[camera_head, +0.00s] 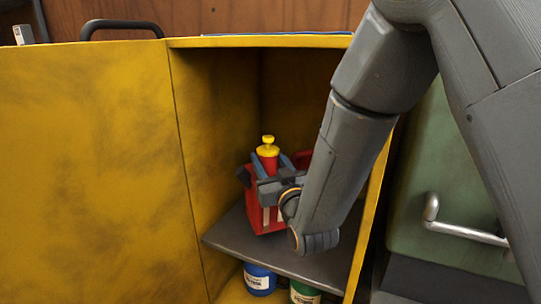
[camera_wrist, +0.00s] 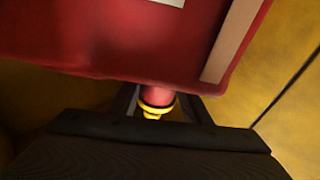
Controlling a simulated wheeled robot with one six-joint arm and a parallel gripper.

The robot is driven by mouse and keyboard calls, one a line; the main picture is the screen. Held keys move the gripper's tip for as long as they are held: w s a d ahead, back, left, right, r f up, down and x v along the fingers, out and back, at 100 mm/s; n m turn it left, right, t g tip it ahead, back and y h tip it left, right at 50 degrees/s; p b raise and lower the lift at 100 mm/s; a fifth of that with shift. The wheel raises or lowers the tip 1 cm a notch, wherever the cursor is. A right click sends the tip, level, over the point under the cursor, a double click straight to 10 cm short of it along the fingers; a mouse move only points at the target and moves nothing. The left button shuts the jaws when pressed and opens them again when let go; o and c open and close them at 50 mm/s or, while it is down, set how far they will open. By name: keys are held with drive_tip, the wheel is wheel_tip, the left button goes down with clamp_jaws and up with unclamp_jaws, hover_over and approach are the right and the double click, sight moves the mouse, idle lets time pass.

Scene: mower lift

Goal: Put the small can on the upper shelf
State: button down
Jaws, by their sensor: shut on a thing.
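The small can is a red can (camera_head: 256,212) with a yellow-capped spout, inside the yellow cabinet. It stands nearly upright over the grey upper shelf (camera_head: 238,246); I cannot tell whether its base touches the shelf. My gripper (camera_head: 268,178) is at the can's top, shut on it, with part of my arm covering its right side. In the wrist view the red body (camera_wrist: 130,40) fills the top, and my gripper's fingers (camera_wrist: 158,106) lie on either side of the red neck with its yellow cap.
Below the shelf stand a blue can (camera_head: 259,279) and a green can (camera_head: 304,293). The yellow cabinet (camera_head: 181,42) has a side wall close on the left and a top edge above. A green cabinet with a silver handle (camera_head: 465,232) is at the right.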

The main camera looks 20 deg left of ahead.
sight(269, 173)
drive_tip(key=shift+f+b, duration=0.8)
drive_tip(key=shift+f, duration=1)
drive_tip(key=c, duration=1)
unclamp_jaws()
drive_tip(key=shift+f, duration=0.15)
drive_tip(key=shift+s+d, duration=0.1)
drive_tip(key=p+v, duration=0.2)
drive_tip(key=v, duration=0.9)
drive_tip(key=shift+s+d+f+p, duration=0.1)
drive_tip(key=shift+s+d+p, duration=0.15)
drive_tip(key=shift+s+p, duration=0.1)
